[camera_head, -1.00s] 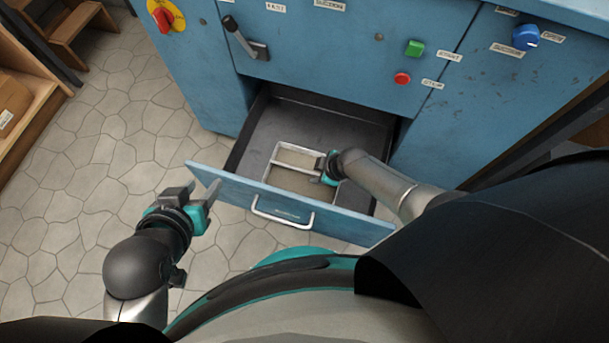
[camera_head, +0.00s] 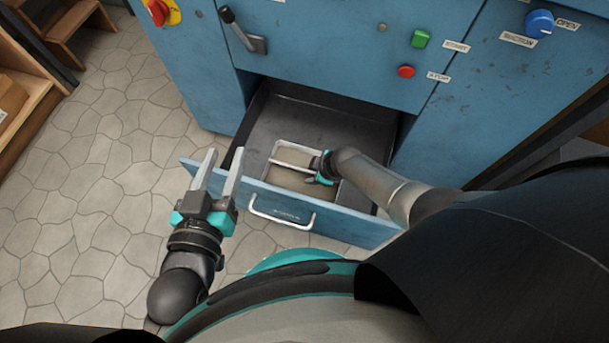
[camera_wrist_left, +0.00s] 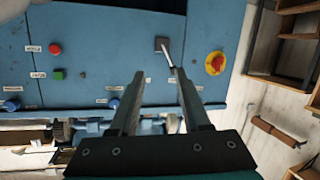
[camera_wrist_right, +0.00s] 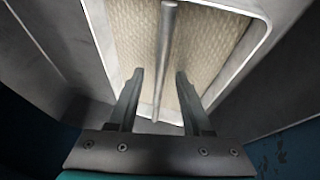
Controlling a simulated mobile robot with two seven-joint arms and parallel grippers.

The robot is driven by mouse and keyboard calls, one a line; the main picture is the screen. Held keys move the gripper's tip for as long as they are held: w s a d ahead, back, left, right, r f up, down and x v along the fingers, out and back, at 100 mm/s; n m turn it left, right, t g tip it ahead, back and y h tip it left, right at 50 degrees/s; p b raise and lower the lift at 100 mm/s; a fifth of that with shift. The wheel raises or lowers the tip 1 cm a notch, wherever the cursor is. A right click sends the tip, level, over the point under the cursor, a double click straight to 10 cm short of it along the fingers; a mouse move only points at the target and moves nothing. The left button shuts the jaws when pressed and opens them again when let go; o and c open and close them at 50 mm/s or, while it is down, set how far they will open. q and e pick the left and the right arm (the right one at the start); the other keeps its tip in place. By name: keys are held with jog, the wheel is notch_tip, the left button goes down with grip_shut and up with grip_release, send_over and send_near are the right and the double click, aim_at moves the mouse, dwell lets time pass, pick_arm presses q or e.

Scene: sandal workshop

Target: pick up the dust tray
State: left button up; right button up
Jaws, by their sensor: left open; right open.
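The dust tray (camera_head: 277,149) is a light metal frame with a crossbar handle and a beige, dusty inside. It lies in the open drawer (camera_head: 362,136) of the blue machine. My right gripper (camera_head: 318,168) is over the tray's right side. In the right wrist view, my open right gripper (camera_wrist_right: 158,88) has its two fingers on either side of the tray's bar (camera_wrist_right: 167,50), apart from it. The fingers partly hide the tray. My left gripper (camera_head: 218,166) is open and empty, above the left end of the drawer front (camera_head: 340,223).
The blue machine (camera_head: 330,50) carries a lever (camera_head: 240,32), a green button (camera_head: 421,38), a red button (camera_head: 406,71) and a blue knob (camera_head: 539,23). Wooden shelving (camera_head: 35,110) stands at the left. Tiled floor (camera_head: 90,200) is free left of the drawer.

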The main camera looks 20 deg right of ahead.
pick_arm(q)
jog(key=shift+s+d+r+n+t+h+b, duration=0.4)
jog(key=shift+r+t, duration=0.3)
jog(key=shift+t, duration=0.4)
pick_arm(e)
jog(key=shift+w+a+f, duration=0.15)
jog(key=shift+w+f, duration=0.1)
jog(key=shift+f, duration=0.35)
pick_arm(q)
jog(key=shift+s+d, duration=0.1)
pick_arm(e)
jog(key=shift+c, duration=0.2)
grip_shut()
